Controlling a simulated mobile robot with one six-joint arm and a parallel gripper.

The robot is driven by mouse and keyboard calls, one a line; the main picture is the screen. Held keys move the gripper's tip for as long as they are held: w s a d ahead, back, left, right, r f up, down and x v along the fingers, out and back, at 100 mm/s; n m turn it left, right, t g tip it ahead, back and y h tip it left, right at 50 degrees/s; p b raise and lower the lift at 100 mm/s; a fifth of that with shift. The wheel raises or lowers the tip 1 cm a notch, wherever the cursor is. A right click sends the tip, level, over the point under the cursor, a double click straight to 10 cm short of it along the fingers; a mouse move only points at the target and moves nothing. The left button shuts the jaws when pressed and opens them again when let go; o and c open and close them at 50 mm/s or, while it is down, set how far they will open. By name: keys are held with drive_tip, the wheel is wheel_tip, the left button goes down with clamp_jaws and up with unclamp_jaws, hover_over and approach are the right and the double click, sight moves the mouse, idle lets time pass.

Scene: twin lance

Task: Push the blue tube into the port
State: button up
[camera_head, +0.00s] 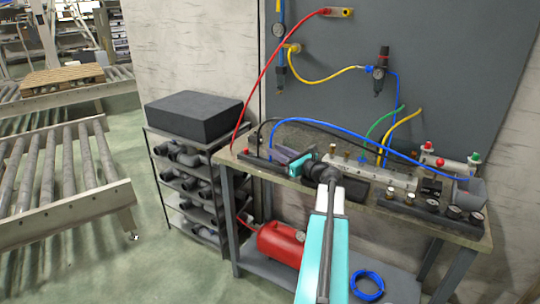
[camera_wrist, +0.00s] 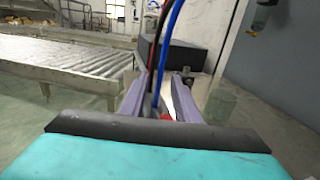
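The blue tube (camera_head: 345,132) arches over the workbench from near my gripper on the left to a grey block at the right end. My gripper (camera_head: 280,153), with purple fingers and a teal body, is low over the left part of the bench. In the wrist view the fingers (camera_wrist: 159,82) stand apart. The blue tube (camera_wrist: 171,35) and a dark tube run down through the space between them; neither finger visibly grips the tube. A small red part shows at the finger base. The tube's left end is hidden in the head view, and I cannot tell which opening is the port.
The bench (camera_head: 450,232) carries a pale manifold (camera_head: 385,178), a black strip with a red button (camera_head: 246,152), and gauges. Red, yellow and green hoses hang by the grey panel (camera_head: 440,60). A rack with a black box (camera_head: 194,113) stands at left.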

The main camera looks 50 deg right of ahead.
drive_tip(key=shift+w, duration=1)
clamp_jaws()
